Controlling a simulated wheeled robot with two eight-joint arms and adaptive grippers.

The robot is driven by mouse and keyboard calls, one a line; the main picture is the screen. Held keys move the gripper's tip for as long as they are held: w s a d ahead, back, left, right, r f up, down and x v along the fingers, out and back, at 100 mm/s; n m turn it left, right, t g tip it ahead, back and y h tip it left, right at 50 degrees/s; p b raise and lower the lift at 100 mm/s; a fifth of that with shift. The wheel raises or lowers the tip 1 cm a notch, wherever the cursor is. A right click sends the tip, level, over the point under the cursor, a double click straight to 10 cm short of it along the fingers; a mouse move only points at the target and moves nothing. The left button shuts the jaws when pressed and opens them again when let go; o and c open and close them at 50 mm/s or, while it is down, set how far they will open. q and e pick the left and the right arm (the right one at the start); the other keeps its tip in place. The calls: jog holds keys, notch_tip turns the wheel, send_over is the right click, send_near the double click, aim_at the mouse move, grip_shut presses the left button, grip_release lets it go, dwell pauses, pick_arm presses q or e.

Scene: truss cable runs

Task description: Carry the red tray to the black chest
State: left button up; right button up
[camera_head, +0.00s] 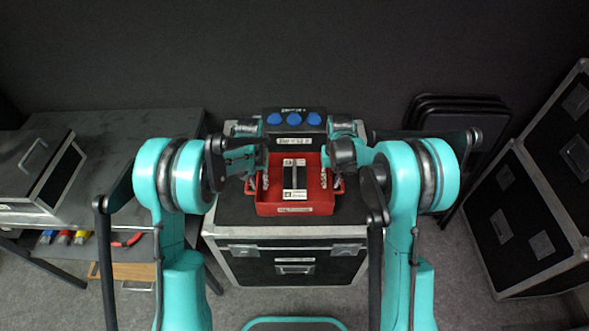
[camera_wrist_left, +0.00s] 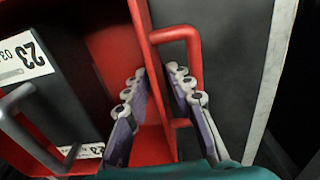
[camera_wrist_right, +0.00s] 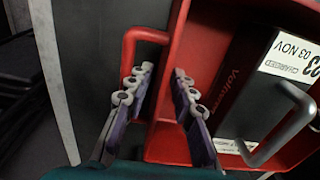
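The red tray (camera_head: 295,209) sits on a black chest with metal edges (camera_head: 250,262) in the middle of the head view. A black block with a grey handle and white labels (camera_wrist_left: 70,90) is in the tray. My left gripper (camera_wrist_left: 155,82) straddles the tray's left wall by its red handle, one finger inside and one outside. My right gripper (camera_wrist_right: 158,82) straddles the opposite wall by the other handle (camera_wrist_right: 145,35) in the same way. Both grippers look open, with gaps between the fingers and walls. In the head view my arms partly hide the tray's sides.
A black box with blue sockets (camera_head: 293,122) stands behind the tray. A grey table (camera_head: 110,125) with a black case (camera_head: 38,170) is at left, coloured connectors below its top. Folded black chairs (camera_head: 455,110) and a large black case (camera_head: 515,215) are at right.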

pick_arm(q)
jog(key=shift+r, duration=0.1)
notch_tip(320, 180, up, 7)
jog(key=shift+r, duration=0.3)
pick_arm(e)
jog(key=shift+r, duration=0.1)
notch_tip(320, 180, up, 12)
jog(key=shift+f, duration=0.1)
dwell(0.4)
pick_arm(q)
jog(key=shift+r, duration=0.2)
